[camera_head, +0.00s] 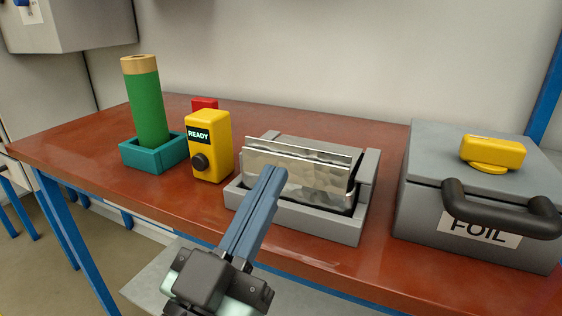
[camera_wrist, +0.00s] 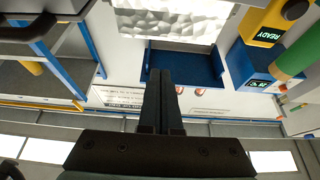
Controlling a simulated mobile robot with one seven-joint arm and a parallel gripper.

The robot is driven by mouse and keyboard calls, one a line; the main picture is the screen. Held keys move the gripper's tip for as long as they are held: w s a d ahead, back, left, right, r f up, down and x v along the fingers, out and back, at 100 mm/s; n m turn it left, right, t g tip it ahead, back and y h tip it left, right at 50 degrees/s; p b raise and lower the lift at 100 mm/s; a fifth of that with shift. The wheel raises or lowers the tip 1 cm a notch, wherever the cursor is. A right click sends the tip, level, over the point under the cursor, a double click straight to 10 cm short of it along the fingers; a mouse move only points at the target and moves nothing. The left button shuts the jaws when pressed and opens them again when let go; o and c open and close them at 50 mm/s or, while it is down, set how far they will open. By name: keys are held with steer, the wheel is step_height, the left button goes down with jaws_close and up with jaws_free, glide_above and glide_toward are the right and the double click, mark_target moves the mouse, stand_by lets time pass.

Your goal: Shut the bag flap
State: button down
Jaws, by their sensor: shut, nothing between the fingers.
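A silvery, crumpled foil bag (camera_head: 318,187) sits in a grey cradle (camera_head: 290,223) on the red-brown bench. A smoother silver strip (camera_head: 300,149), which looks like its flap, runs along the top; I cannot tell how far it is folded. My gripper (camera_head: 273,174) is shut and empty, its blue-grey fingers pointing up and away in front of the bag. The fingers hide part of the bag's front; I cannot tell whether they touch it. In the wrist view, the fingertips (camera_wrist: 161,73) lie below the foil (camera_wrist: 172,22) in the picture.
A yellow box marked READY (camera_head: 208,146) stands left of the cradle, with a red item (camera_head: 204,103) behind it. A green cylinder (camera_head: 148,105) stands in a teal holder (camera_head: 155,153). A grey FOIL box (camera_head: 425,215) with a black handle (camera_head: 500,213) stands at the right.

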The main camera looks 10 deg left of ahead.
step_height(320, 180, up, 11)
steer(key=s+a+g+y+p, duration=0.2)
steer(key=g+p, duration=0.6)
steer(key=p, duration=3.4)
steer(key=shift+y, duration=0.4)
steer(key=shift+w+d+f+p, duration=0.55)
steer(key=shift+w+f, duration=0.75)
steer(key=shift+w, duration=0.2)
steer(key=shift+w+d+f+p, duration=0.5)
steer(key=shift+w+d+f, duration=0.1)
steer(key=shift+w+f, duration=0.8)
steer(key=shift+w+d+f+p, duration=0.55)
steer(key=shift+w+f, duration=0.65)
steer(key=shift+w, duration=0.4)
